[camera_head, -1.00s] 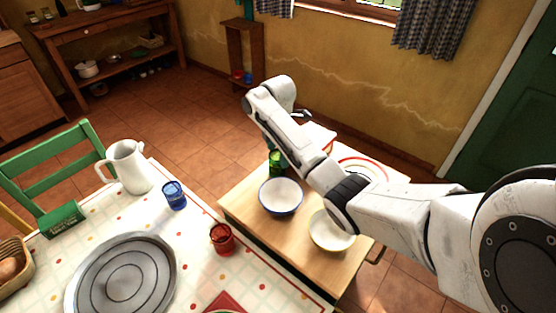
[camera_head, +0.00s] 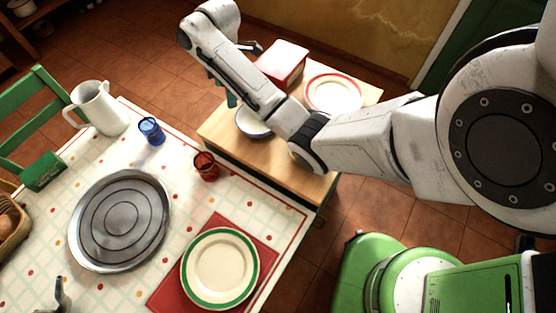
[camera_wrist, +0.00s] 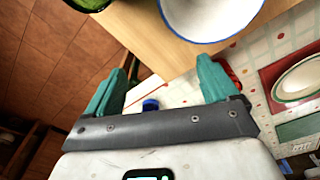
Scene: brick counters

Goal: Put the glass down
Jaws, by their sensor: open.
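My gripper (camera_head: 230,98) hangs at the left edge of the wooden cart, partly behind my arm. In the wrist view its teal fingers (camera_wrist: 165,72) are spread wide with nothing between them. A green glass (camera_wrist: 90,4) shows cut off at the top left of the wrist view, beyond the left finger and apart from it. A blue glass (camera_head: 151,131) and a red glass (camera_head: 206,166) stand on the dining table. The blue glass (camera_wrist: 150,105) shows far off between the fingers, the red one (camera_wrist: 232,74) partly behind the right finger.
The wooden cart (camera_head: 222,130) carries a white bowl with a blue rim (camera_head: 254,122), a red-rimmed plate (camera_head: 334,93) and a red box (camera_head: 283,62). The dining table holds a white jug (camera_head: 100,108), a metal tray (camera_head: 120,220) and a green-rimmed plate (camera_head: 220,266).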

